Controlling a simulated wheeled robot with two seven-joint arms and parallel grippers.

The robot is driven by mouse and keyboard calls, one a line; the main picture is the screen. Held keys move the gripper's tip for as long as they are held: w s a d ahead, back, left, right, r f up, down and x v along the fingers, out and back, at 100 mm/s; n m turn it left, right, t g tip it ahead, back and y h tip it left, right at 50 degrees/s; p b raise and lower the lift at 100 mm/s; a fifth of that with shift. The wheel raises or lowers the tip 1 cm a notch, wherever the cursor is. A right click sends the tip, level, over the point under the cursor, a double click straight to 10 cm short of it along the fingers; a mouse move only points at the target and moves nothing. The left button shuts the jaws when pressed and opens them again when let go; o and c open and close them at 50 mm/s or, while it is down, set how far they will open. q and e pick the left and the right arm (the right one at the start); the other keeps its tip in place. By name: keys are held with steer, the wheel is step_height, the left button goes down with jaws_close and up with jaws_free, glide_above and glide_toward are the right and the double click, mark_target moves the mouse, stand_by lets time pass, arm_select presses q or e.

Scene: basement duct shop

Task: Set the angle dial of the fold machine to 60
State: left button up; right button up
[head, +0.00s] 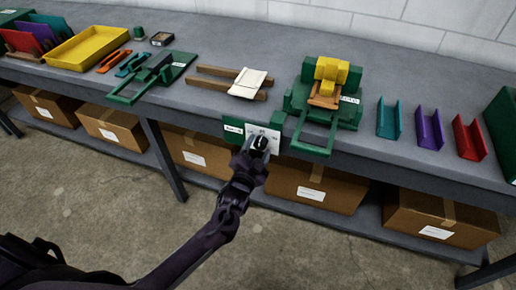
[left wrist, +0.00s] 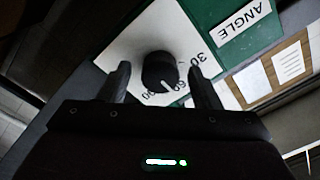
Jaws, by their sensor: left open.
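The angle dial's black knob (left wrist: 160,70) stands on a white plate (left wrist: 125,50) with the figures 30, 60 and 90. A white mark on the knob points toward the lower right, close to 60; its exact reading is hard to tell. A green panel (left wrist: 205,15) beside it carries an ANGLE label (left wrist: 243,22). My left gripper (left wrist: 160,78) is open, with one finger on each side of the knob; contact cannot be told. In the head view my left gripper (head: 259,143) covers part of the white dial plate (head: 275,134) at the bench's front edge. My right gripper is out of view.
A green machine with yellow blocks (head: 325,95) stands on the grey bench, its handle frame overhanging the front edge. Another green tool (head: 155,75), wooden strips (head: 215,84), a yellow tray (head: 88,47) and coloured channels (head: 429,127) lie along the bench. Cardboard boxes (head: 315,187) fill the shelf below.

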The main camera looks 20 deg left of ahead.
arm_select(q)
steer(key=s, duration=0.7)
steer(key=shift+s+b, duration=0.35)
steer(key=shift+a+f, duration=0.1)
steer(key=s+a+f+n+g, duration=0.15)
steer(key=s+f+g, duration=0.4)
steer(key=f, duration=0.95)
steer(key=s+a+f+n+g, duration=0.1)
steer(key=s+a+f+g, duration=0.2)
steer(key=s+f, duration=0.8)
steer(key=s+f+n+g, duration=0.2)
steer(key=s+f+g, duration=0.2)
steer(key=s+f, duration=0.5)
steer(key=s+f+n+g, duration=0.2)
steer(key=s+f+g, duration=0.2)
steer(key=s+f, duration=0.5)
steer(key=s, duration=0.7)
steer(key=shift+s+a+f+g, duration=0.2)
steer(key=shift+a+f+g, duration=0.05)
steer(key=shift+a+g, duration=0.15)
